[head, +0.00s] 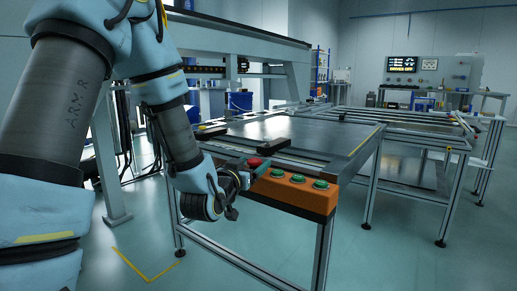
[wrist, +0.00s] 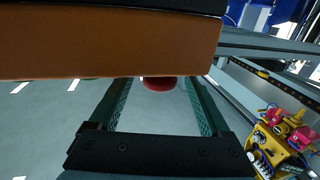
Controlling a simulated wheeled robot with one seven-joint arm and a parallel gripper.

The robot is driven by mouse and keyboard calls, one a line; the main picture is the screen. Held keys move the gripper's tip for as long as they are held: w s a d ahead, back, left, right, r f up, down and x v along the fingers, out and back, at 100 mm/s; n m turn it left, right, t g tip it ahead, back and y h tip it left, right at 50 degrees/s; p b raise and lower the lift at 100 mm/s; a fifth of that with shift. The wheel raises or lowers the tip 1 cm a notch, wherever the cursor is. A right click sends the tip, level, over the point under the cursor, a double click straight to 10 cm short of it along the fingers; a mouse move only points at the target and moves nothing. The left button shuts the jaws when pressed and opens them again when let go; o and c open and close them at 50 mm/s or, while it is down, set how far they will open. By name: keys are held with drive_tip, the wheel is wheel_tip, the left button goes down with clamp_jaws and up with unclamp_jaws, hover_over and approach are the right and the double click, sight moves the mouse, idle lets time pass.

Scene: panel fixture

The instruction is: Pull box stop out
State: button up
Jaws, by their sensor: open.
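The orange button box (head: 292,195) is fixed along the front edge of the metal table. Its red stop button (head: 255,162) is at the left end, partly behind my gripper. In the wrist view the orange box (wrist: 110,50) fills the top, and the red stop button (wrist: 158,84) shows just below its edge. My gripper (head: 246,175) is at the left end of the box. In the wrist view my gripper (wrist: 160,88) is open, with one finger on each side of the red button. I cannot tell whether either finger touches it.
Several green buttons (head: 298,178) sit right of the red one. The metal tabletop (head: 290,132) lies behind the box, with a black bar (head: 211,132) on it. A yellow device (wrist: 280,145) stands at lower right in the wrist view. Floor in front is clear.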

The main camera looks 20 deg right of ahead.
sight(258, 159)
drive_tip(key=shift+x, duration=2.25)
clamp_jaws()
